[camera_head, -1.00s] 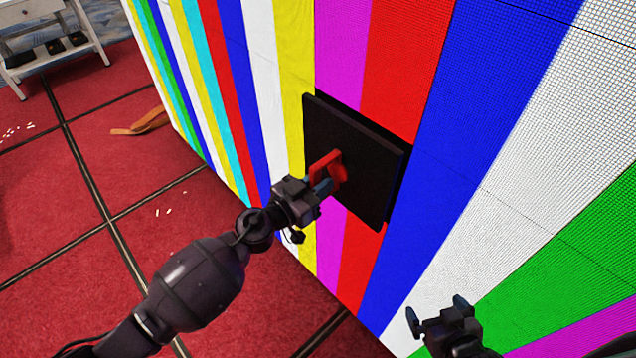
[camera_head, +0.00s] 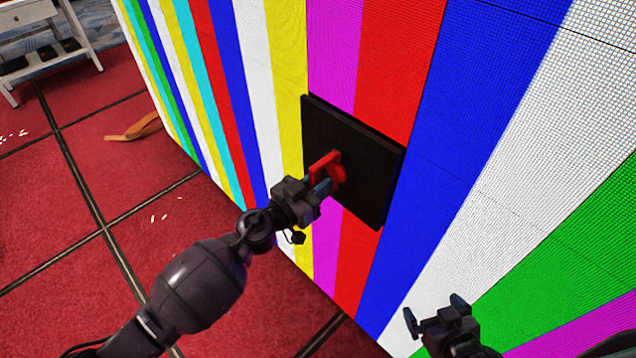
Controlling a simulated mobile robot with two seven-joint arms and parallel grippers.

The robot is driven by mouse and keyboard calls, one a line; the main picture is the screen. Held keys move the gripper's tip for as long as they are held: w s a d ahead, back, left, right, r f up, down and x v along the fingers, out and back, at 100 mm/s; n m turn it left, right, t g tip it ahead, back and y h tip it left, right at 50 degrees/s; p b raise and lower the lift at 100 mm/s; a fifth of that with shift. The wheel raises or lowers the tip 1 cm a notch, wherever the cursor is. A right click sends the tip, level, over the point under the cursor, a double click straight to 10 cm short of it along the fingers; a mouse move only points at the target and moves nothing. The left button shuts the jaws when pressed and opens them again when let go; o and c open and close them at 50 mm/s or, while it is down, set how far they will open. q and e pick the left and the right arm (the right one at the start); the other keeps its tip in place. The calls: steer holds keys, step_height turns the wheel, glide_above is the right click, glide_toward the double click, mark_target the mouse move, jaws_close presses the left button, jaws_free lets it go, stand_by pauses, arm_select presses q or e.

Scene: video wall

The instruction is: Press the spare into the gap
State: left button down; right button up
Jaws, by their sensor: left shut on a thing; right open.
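The spare is a square black panel (camera_head: 365,150) with a red handle (camera_head: 330,167) on its face. It is up against the striped video wall (camera_head: 400,60), roughly parallel to it. My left gripper (camera_head: 323,180) is shut on the red handle. The gap is hidden behind the panel, and I cannot tell whether the panel sits flush; its dark edge still shows along the left and top. My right gripper (camera_head: 436,312) is open and empty, low in front of the wall, below and right of the panel.
A white side table (camera_head: 42,45) stands at the far left. A brown strap-like thing (camera_head: 135,128) and small white scraps (camera_head: 160,217) lie on the red floor (camera_head: 60,220). The floor left of the wall is mostly clear.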

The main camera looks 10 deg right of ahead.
arm_select(q)
steer(key=shift+r, duration=0.15)
arm_select(e)
steer(key=shift+s+a, duration=0.1)
steer(key=shift+s+f, duration=0.1)
steer(key=shift+s, duration=0.2)
arm_select(q)
steer(key=shift+w+d, duration=0.1)
steer(key=shift+d, duration=0.05)
arm_select(e)
steer(key=shift+w+d, duration=0.2)
steer(key=shift+w+r, duration=0.25)
steer(key=shift+r, duration=0.1)
steer(key=shift+a, duration=0.15)
steer(key=shift+s, duration=0.15)
steer(key=shift+s+f, duration=0.15)
steer(key=shift+s, duration=0.05)
